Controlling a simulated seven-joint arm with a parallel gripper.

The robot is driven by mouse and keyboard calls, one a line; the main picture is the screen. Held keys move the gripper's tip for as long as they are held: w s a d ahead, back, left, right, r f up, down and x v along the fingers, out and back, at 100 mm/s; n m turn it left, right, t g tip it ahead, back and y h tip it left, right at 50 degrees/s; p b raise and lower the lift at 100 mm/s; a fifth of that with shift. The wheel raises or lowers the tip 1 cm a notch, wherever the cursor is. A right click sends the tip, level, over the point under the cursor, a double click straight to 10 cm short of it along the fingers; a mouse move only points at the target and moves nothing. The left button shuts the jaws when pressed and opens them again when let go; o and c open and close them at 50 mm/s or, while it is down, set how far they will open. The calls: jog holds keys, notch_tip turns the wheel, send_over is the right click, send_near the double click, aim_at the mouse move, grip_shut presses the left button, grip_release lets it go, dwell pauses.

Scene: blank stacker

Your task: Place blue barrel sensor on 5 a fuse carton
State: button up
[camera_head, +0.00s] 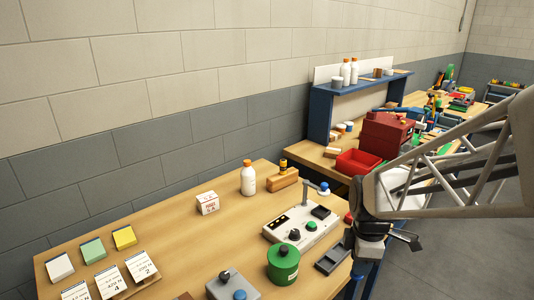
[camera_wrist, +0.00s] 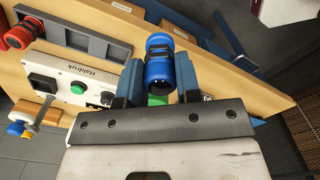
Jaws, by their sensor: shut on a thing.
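The blue barrel sensor (camera_wrist: 158,65), a short blue cylinder with a dark band, is between the two blue fingers of my gripper (camera_wrist: 158,85) in the wrist view. My gripper is shut on it. In the head view my gripper (camera_head: 392,243) hangs at the right edge of the bench, and the sensor cannot be made out there. A small white carton with red print (camera_head: 208,203) stands upright on the bench, left of the white bottle; it looks like the fuse carton, but its print is too small to read. My gripper is well to the right of it, apart.
Between them are a white control box (camera_head: 300,226), a green canister (camera_head: 283,264) and a dark tray (camera_head: 332,260). A white bottle (camera_head: 248,180) with an orange cap and a wooden block (camera_head: 283,181) stand behind.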

notch_tip(320, 180, up, 6)
jog(key=shift+r, duration=0.2)
jog(key=shift+w+a+r, duration=0.15)
jog(key=shift+w+a, duration=0.1)
jog(key=w+a+r, duration=0.2)
jog(key=w+a, duration=1.4)
jog(key=a, duration=0.2)
jog(key=w+a+f, duration=0.1)
jog(key=w+a, duration=0.2)
jog(key=a, duration=0.7)
jog(key=w+a+f, duration=0.1)
jog(key=w+a, duration=0.2)
jog(key=a, duration=0.6)
jog(key=f, duration=0.5)
jog(key=shift+s+f, duration=0.1)
jog(key=shift+s, duration=0.15)
jog(key=w+a, duration=0.2)
jog(key=w, duration=0.2)
jog(key=w+a+f, duration=0.1)
jog(key=w+a, duration=0.1)
jog(key=w, duration=0.3)
jog(key=w+a, duration=0.3)
jog(key=w, duration=0.1)
jog(key=shift+w+f, duration=0.15)
jog(key=shift+w, duration=0.05)
